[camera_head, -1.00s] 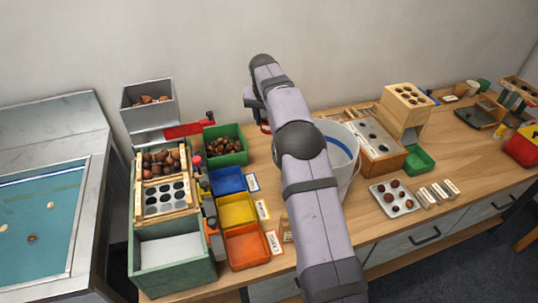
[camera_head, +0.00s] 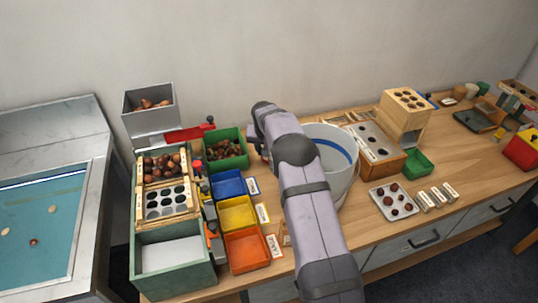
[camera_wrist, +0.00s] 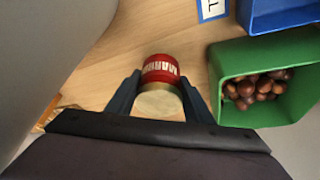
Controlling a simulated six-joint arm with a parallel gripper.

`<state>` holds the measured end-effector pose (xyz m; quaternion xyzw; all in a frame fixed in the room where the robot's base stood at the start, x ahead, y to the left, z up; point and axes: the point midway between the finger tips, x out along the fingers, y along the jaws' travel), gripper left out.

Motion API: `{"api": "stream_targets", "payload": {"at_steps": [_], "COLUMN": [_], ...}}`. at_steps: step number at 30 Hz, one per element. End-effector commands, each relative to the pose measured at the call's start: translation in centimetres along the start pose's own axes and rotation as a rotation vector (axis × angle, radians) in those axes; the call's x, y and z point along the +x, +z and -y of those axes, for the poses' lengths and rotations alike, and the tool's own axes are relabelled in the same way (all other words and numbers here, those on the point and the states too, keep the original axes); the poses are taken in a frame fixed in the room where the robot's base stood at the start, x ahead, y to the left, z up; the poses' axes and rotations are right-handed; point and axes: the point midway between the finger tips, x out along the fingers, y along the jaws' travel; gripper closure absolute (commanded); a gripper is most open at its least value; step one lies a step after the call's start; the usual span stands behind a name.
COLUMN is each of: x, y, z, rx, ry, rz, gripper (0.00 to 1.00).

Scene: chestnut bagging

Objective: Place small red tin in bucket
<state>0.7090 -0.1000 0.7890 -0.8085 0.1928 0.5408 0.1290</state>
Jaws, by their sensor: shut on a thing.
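The small red tin (camera_wrist: 161,67) has a red side with white lettering and a pale gold end. It lies between the two dark fingers of my gripper (camera_wrist: 159,84) in the wrist view, with a finger against each side. In the head view my arm hides the tin and most of the gripper. The bucket (camera_head: 346,180) is pale grey with a blue band and stands on the bench just right of my forearm, which covers its left part. A grey curved wall at the left of the wrist view looks like the bucket's side. The tin is outside the bucket.
A green box of chestnuts (camera_head: 241,161) stands left of my gripper, also close by in the wrist view (camera_wrist: 222,108). Blue (camera_head: 228,184), yellow (camera_head: 237,212) and orange (camera_head: 246,250) bins line up in front of it. A wooden stand (camera_head: 402,128) is right of the bucket.

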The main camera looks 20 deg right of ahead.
Motion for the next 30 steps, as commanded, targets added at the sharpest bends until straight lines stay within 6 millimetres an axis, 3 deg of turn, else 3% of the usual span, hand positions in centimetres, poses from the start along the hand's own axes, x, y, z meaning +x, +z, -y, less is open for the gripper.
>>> {"api": "stream_targets", "payload": {"at_steps": [6, 20, 21, 23, 30], "x": [1.9, 2.5, 2.5, 2.4, 2.4], "y": [0.7, 1.0, 1.0, 1.0, 1.0], "z": [0.0, 0.0, 0.0, 0.0, 0.0], "rx": [0.000, 0.000, 0.000, 0.000, 0.000], "ry": [0.000, 0.000, 0.000, 0.000, 0.000], "rz": [-0.002, -0.002, -0.001, -0.001, -0.001], "gripper": [0.83, 0.83, 0.48, 0.34, 0.34]}}
